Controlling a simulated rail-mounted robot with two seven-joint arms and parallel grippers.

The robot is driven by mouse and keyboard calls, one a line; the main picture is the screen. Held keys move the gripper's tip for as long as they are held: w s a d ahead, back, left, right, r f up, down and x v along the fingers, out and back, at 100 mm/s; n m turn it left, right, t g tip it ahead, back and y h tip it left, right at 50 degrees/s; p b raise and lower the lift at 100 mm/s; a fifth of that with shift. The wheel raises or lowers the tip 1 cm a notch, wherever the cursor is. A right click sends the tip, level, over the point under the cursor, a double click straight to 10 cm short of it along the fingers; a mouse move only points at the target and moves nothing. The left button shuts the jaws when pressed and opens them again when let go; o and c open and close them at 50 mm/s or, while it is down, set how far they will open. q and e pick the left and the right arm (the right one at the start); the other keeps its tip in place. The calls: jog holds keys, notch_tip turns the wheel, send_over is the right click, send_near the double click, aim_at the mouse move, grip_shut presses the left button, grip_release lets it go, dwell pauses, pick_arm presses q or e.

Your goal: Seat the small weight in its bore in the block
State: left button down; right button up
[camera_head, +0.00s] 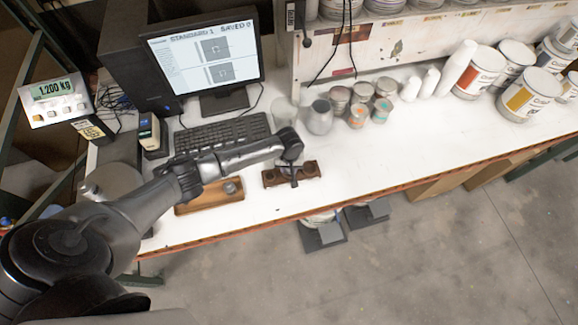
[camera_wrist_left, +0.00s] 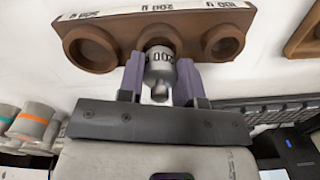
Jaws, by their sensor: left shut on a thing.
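The brown block (camera_wrist_left: 105,27) fills the top of the left wrist view, with three round bores under labels, the middle one reading 200 g. My left gripper (camera_wrist_left: 159,70) is shut on a small grey weight (camera_wrist_left: 160,72) marked 200, one purple finger on each side. The weight's base end overlaps the middle bore's opening; I cannot tell how far inside it is. The two outer bores look empty. In the head view the block (camera_head: 310,171) lies near the table's front edge, with my left gripper (camera_head: 293,178) over its middle. My right gripper is not in view.
A wooden tray (camera_head: 190,209) holding a grey weight (camera_head: 229,187) lies left of the block. The keyboard (camera_head: 222,132) is behind it. The table to the block's right is clear.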

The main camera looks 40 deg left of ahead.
pick_arm(q)
jog(key=shift+f+b, duration=0.4)
jog(key=shift+f, duration=0.3)
jog(key=shift+f, duration=0.3)
jog(key=shift+r, duration=0.2)
jog(key=shift+r+p, duration=0.6)
jog(key=shift+p, duration=0.25)
jog(key=shift+f, duration=0.1)
dwell(0.4)
jog(key=shift+f+b, duration=0.45)
jog(key=shift+f, duration=0.25)
jog(key=shift+r, duration=0.2)
